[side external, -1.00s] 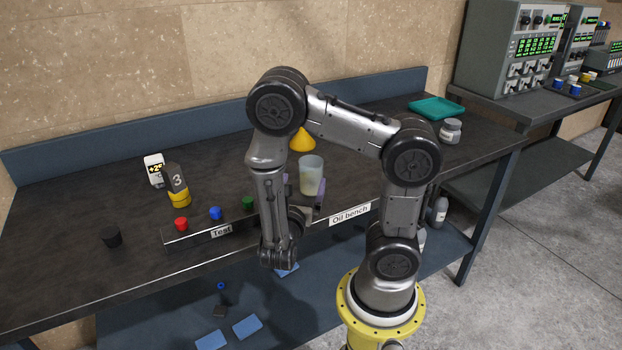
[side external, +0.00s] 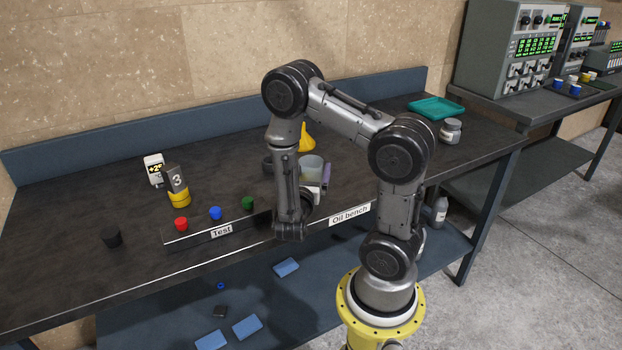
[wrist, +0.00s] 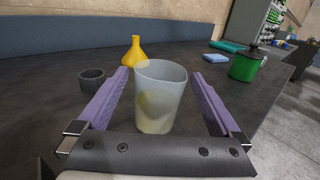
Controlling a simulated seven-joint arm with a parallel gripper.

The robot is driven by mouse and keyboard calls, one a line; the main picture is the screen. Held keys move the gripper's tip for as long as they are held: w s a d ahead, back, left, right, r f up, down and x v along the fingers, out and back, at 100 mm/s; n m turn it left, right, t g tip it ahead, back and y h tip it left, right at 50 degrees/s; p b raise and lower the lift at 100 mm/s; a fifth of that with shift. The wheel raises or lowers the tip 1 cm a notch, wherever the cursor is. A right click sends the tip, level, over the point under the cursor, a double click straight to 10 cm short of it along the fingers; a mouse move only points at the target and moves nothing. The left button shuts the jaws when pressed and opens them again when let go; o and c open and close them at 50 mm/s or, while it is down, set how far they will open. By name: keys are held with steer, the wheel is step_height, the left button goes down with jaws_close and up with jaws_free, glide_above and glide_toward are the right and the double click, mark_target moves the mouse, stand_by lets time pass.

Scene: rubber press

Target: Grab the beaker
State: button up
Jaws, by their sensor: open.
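The beaker (wrist: 160,97) is a translucent, whitish cup with something yellowish showing in its lower part. It stands upright on the dark bench and also shows in the side view (side external: 311,169), partly hidden by my arm. My gripper (wrist: 157,85) is open, with one purple finger on each side of the beaker. In the wrist view a gap shows between the beaker and each finger. In the side view one purple finger shows just right of the beaker, and the other is hidden.
A yellow funnel (wrist: 133,52) and a dark ring-like cup (wrist: 92,80) stand behind and left of the beaker. A green pot (wrist: 244,65) stands to the right. Red, blue and green knobs (side external: 215,213) line the bench's front by the "Test" label.

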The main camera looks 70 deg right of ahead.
mark_target(313, 159)
steer(key=shift+w+d+f, duration=0.1)
steer(key=shift+d+f, duration=0.05)
steer(key=shift+d, duration=0.75)
steer(key=shift+w+d+f, duration=0.1)
steer(key=shift+d, duration=0.75)
steer(key=shift+w+d+f, duration=0.1)
steer(key=shift+d+f, duration=0.05)
steer(key=shift+d, duration=0.75)
steer(key=shift+c, duration=0.2)
steer(key=c, duration=1.3)
steer(key=shift+r, duration=0.25)
steer(key=shift+s+a+r, duration=1.3)
steer(key=shift+a+r, duration=0.6)
steer(key=shift+r, duration=0.2)
steer(key=shift+s+a+r, duration=1.35)
steer(key=shift+a+r, duration=0.5)
steer(key=shift+r, duration=0.2)
steer(key=shift+s+a+r, duration=1.3)
steer(key=shift+a+r, duration=0.6)
steer(key=shift+r, duration=0.2)
